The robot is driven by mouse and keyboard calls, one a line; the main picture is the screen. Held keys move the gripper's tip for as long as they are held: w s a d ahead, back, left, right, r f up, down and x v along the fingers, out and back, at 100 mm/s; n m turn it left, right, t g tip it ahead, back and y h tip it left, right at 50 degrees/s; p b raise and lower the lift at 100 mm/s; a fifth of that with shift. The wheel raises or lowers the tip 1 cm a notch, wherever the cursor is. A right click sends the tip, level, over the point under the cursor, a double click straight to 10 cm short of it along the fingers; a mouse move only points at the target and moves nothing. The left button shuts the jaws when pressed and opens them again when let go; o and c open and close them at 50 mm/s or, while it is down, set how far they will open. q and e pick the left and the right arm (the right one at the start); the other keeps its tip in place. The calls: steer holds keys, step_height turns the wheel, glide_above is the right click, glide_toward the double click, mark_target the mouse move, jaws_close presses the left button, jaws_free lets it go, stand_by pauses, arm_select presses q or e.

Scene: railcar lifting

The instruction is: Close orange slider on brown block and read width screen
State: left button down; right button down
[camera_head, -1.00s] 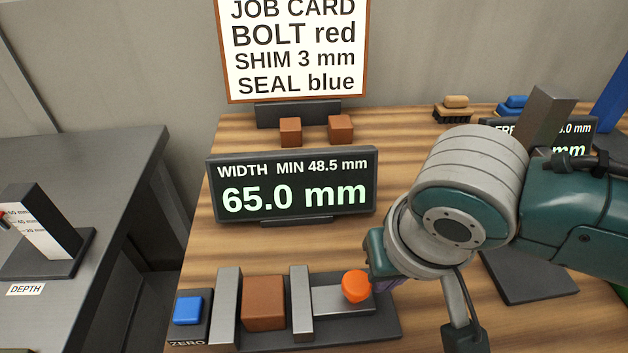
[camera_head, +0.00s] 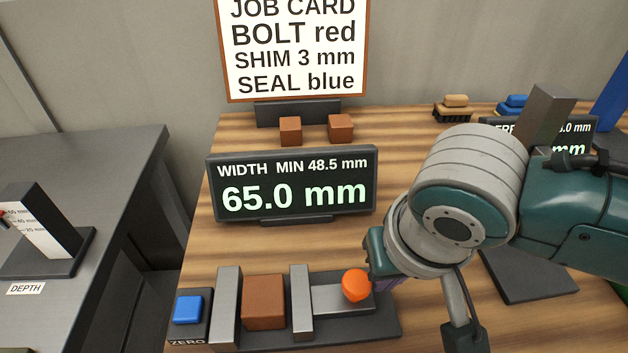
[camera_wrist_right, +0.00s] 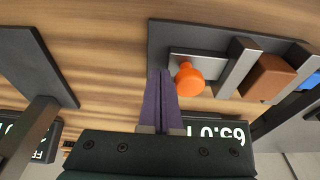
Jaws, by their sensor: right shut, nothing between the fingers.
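The brown block (camera_head: 264,302) sits in the width gauge between a fixed grey jaw (camera_head: 227,305) at its left and the sliding jaw (camera_head: 301,303) at its right. A narrow gap shows between the block and the sliding jaw. The orange knob (camera_head: 355,286) is on the slider, right of that jaw. The width screen (camera_head: 292,184) reads 65.0 mm, with MIN 48.5 mm. My right gripper (camera_wrist_right: 161,74) is shut and empty, just beside the orange knob (camera_wrist_right: 190,80). I cannot tell whether it touches it. My left gripper is not in view.
A blue ZERO button (camera_head: 188,310) is at the gauge's left end. Two small brown blocks (camera_head: 340,127) lie behind the screen, below the job card (camera_head: 292,50). A second screen (camera_head: 575,140) and dark base (camera_head: 528,275) are at right. A depth gauge (camera_head: 45,235) stands on the left table.

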mark_target(362, 282)
steer(key=shift+a, duration=0.15)
stand_by(0.4)
steer(key=shift+a, duration=1.2)
steer(key=shift+s+a, duration=0.1)
steer(key=shift+a, duration=0.05)
steer(key=shift+r, duration=0.1)
steer(key=shift+d+r+p, duration=0.4)
steer(key=shift+p, duration=0.2)
steer(key=shift+d+r, duration=0.1)
steer(key=shift+d, duration=0.15)
steer(key=shift+d+p, duration=0.35)
steer(key=shift+p, duration=0.05)
steer(key=w+p+v, duration=0.1)
steer(key=p+v, duration=0.5)
steer(key=p, duration=0.1)
steer(key=shift+w+r+p, duration=0.3)
steer(key=shift+r+p, duration=0.05)
steer(key=shift+r, duration=0.1)
